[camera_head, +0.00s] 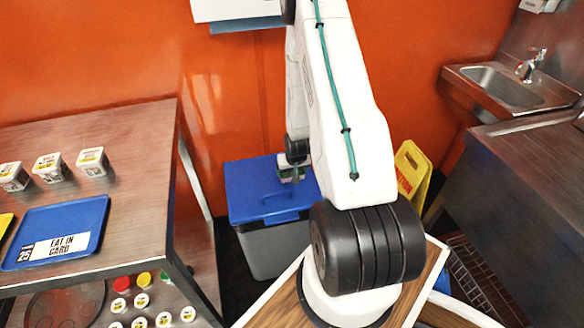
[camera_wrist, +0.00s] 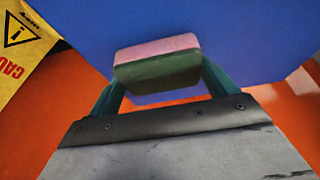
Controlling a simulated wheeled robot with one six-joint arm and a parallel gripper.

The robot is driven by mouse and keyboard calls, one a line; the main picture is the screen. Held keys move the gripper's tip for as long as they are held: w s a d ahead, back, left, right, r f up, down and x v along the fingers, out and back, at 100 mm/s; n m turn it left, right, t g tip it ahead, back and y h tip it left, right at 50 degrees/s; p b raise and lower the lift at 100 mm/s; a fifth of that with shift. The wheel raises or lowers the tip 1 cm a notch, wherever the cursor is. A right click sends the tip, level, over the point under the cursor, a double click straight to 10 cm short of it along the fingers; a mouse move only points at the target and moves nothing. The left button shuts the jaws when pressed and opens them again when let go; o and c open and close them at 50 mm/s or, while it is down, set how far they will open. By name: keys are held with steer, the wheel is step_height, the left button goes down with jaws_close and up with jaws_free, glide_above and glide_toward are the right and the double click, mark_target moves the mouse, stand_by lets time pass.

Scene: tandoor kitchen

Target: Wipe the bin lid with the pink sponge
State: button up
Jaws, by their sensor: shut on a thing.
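The bin has a blue lid (camera_head: 248,184) with a moulded handle and a grey body (camera_head: 268,248); it stands on the floor against the orange wall. My gripper (camera_head: 291,174) is over the lid's right part. In the wrist view its teal fingers are shut on the pink sponge (camera_wrist: 155,48), which has a pink layer and a dark green layer. The blue lid (camera_wrist: 245,40) fills the view behind the sponge. I cannot tell whether the sponge touches the lid. In the head view the sponge is small and mostly hidden by the gripper.
A yellow caution sign (camera_head: 411,178) stands right of the bin, also in the wrist view (camera_wrist: 20,45). A metal table (camera_head: 130,140) with tubs and a blue tray (camera_head: 85,215) is at left. A steel sink (camera_head: 505,85) and counter (camera_head: 520,160) are at right.

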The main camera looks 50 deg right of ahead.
mark_target(292, 172)
steer(key=shift+s+a, duration=0.5)
steer(key=shift+s, duration=0.2)
steer(key=shift+r, duration=0.25)
step_height(292, 172, up, 2)
steer(key=shift+r, duration=2.85)
